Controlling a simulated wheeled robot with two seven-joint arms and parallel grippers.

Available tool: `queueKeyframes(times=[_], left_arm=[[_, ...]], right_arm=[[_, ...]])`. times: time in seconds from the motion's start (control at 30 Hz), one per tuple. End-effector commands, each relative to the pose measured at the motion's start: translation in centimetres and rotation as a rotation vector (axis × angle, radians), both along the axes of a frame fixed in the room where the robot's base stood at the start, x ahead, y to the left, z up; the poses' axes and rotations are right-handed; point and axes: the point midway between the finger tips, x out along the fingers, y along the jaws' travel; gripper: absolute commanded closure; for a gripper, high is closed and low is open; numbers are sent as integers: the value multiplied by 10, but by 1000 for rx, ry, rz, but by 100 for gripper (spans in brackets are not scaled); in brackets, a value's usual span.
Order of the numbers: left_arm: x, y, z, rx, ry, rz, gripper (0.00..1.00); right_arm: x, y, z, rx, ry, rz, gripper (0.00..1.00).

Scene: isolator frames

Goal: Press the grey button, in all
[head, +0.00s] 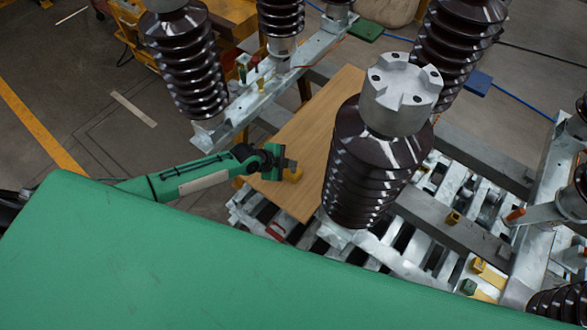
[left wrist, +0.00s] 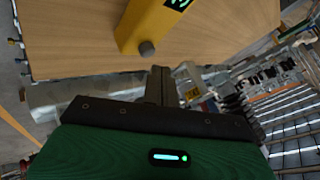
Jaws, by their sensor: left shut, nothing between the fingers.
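The grey button (left wrist: 147,48) is a small dark grey round knob on the near end of a yellow box (left wrist: 155,22) in the left wrist view. The box lies on a wooden board (left wrist: 230,40). My left gripper (head: 289,164) is over the left edge of the board. Its fingers (left wrist: 159,80) are shut and empty, a little below and right of the button in the wrist view, apart from it there. My right gripper is not in view.
A large brown ribbed insulator (head: 365,170) with a grey metal cap stands at the board's right. More insulators (head: 185,65) stand behind, on a galvanised steel frame (head: 300,65). Slatted metal (head: 440,205) lies to the right. The board's middle (head: 325,120) is clear.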

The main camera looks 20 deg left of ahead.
Motion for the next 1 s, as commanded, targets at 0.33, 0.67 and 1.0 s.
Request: queueKeyframes(times=[0.33, 0.67, 1.0], left_arm=[[0, 0, 0, 0, 0, 0, 100], [0, 0, 0, 0, 0, 0, 100], [0, 0, 0, 0, 0, 0, 100]], right_arm=[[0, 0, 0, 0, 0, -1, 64], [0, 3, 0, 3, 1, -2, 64], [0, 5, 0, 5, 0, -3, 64]])
